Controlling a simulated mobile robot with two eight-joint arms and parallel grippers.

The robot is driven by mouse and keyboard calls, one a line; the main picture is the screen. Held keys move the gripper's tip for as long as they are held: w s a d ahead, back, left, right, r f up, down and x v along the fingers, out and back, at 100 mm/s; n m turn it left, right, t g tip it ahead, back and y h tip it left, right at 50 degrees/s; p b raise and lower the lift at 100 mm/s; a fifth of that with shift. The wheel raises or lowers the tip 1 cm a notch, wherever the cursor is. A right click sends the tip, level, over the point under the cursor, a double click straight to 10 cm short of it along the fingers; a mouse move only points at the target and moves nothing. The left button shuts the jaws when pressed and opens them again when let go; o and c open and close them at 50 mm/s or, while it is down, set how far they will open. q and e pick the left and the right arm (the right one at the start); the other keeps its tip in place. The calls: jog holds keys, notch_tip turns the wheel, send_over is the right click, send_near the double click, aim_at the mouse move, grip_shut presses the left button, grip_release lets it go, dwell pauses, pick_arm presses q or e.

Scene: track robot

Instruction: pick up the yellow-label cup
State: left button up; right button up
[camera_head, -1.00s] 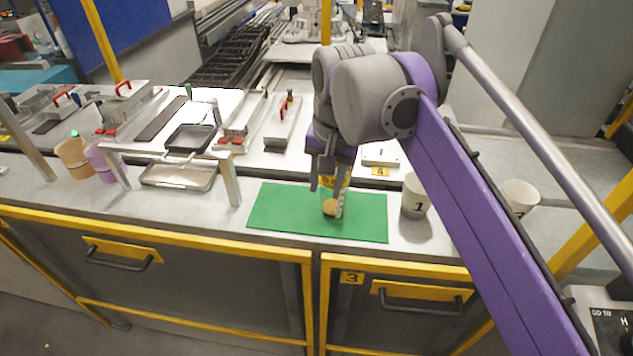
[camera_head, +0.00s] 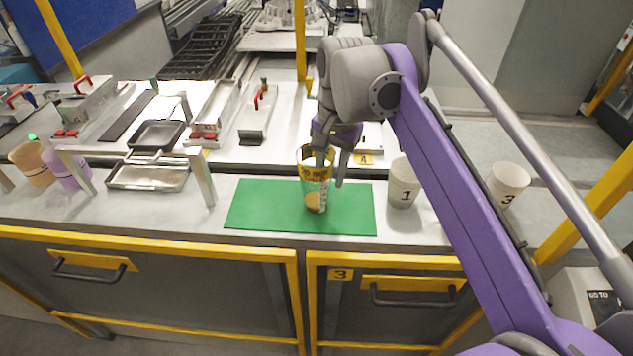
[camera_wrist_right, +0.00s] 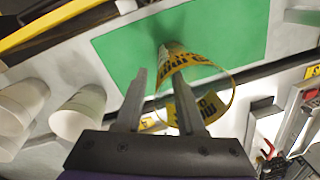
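The yellow-label cup (camera_head: 313,188) is clear, with a yellow band and black print near its rim and something tan at its bottom. It stands upright on the green mat (camera_head: 253,207). My right gripper (camera_head: 332,170) is open at the cup's upper right side. In the right wrist view, my right gripper's fingers (camera_wrist_right: 160,82) are spread apart. One finger overlaps the clear cup (camera_wrist_right: 222,82) and the other is outside it; whether the first is inside the cup or touching it, I cannot tell. My left gripper is not in view.
A white cup marked 1 (camera_head: 403,185) stands just right of the mat, and a cup marked 3 (camera_head: 507,182) farther right. A metal tray (camera_head: 148,176) under a frame is at left. Tan (camera_head: 30,165) and purple (camera_head: 66,170) cups stand far left. The mat's left part is clear.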

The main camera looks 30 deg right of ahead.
aim_at(327, 196)
jog(key=f, duration=0.4)
jog(key=shift+a+f, duration=0.2)
jog(key=shift+f, duration=0.1)
grip_shut()
dwell(1.1)
